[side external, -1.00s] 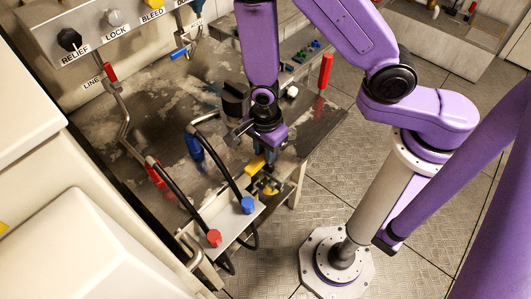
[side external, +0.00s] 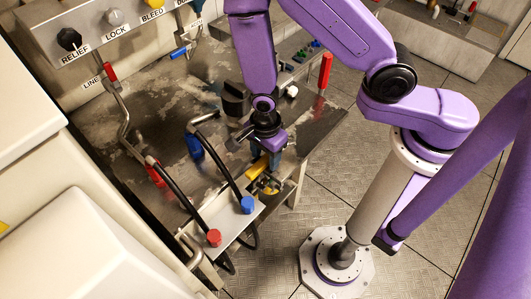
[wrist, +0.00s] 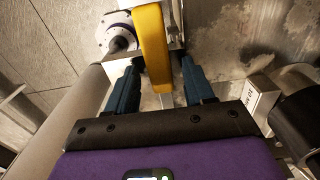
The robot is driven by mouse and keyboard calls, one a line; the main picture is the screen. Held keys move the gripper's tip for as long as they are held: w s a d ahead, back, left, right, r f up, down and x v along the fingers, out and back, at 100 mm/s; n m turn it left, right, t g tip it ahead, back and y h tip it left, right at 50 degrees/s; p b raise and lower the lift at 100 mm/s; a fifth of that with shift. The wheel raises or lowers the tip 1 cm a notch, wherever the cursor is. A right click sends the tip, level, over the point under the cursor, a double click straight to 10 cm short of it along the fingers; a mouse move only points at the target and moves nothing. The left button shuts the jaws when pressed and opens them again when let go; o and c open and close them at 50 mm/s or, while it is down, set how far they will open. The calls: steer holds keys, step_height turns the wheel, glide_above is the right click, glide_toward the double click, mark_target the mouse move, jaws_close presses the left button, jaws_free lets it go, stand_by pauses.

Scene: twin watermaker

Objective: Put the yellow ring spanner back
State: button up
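The yellow ring spanner (side external: 258,165) lies at the near edge of the worktop, below my gripper (side external: 265,160). In the wrist view its yellow bar (wrist: 152,48) runs from the top edge down between the two blue-grey fingers of my gripper (wrist: 163,62). The fingers stand apart on either side of the bar, with a visible gap on the right. My gripper looks open around it. The spanner's ring end cannot be made out, and the fingers partly cover the spanner in the side view.
A small bracket with a yellow part (side external: 269,186) sits just below the spanner. Left of it are black hoses, a plate with a red cap (side external: 214,237) and a blue cap (side external: 248,205), and a blue-handled part (side external: 194,147). A red upright handle (side external: 325,71) stands behind right.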

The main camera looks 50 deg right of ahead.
mark_target(266, 158)
step_height(266, 158, up, 12)
steer(key=shift+r, duration=0.2)
stand_by(0.8)
steer(key=s+d+r+n, duration=0.5)
steer(key=s+d+n, duration=0.1)
steer(key=n, duration=0.9)
steer(key=s+d+r+n, duration=0.6)
steer(key=s+n, duration=0.1)
steer(key=n, duration=0.8)
steer(key=shift+s+d+r+n, duration=0.2)
steer(key=shift+s+n, duration=0.1)
